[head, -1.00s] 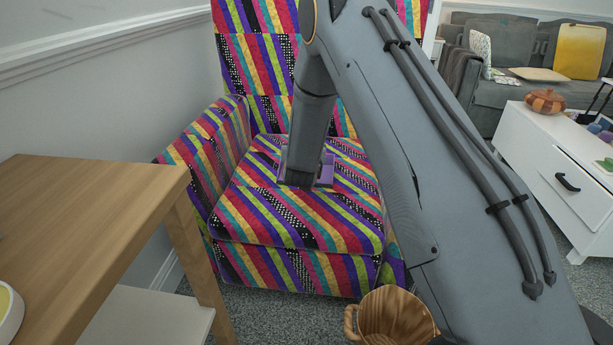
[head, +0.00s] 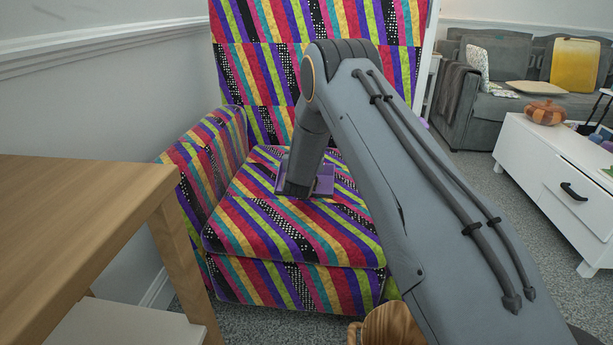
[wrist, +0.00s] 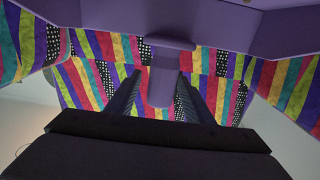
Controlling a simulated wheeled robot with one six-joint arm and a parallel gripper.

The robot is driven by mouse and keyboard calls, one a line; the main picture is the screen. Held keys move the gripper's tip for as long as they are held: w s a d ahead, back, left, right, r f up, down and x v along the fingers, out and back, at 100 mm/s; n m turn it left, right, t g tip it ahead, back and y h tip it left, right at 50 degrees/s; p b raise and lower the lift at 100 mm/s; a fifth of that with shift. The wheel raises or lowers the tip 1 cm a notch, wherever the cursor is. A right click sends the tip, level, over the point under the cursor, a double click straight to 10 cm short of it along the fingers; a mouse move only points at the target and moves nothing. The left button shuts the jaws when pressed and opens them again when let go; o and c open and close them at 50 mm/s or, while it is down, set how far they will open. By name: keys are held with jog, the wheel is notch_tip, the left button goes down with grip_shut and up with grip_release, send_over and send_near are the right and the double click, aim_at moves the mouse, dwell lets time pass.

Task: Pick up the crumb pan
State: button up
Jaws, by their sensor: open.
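The crumb pan is a purple, shallow piece (head: 324,180) lying on the seat of the striped armchair. In the head view my arm covers much of it. In the wrist view its purple body (wrist: 220,17) spans the top, and a narrow handle (wrist: 162,82) points down toward me. My gripper (wrist: 157,92) is open, with one dark finger on each side of the handle. Whether the fingers touch it, I cannot tell. In the head view the fingertips are hidden behind my wrist.
The armchair (head: 290,235) has an arm and high back close to my arm. A wooden table (head: 75,200) stands at the left. A wooden basket (head: 390,326) is on the floor in front. A white cabinet (head: 545,160) and grey sofa (head: 497,75) are at the right.

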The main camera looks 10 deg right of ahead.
grip_shut()
dwell(0.4)
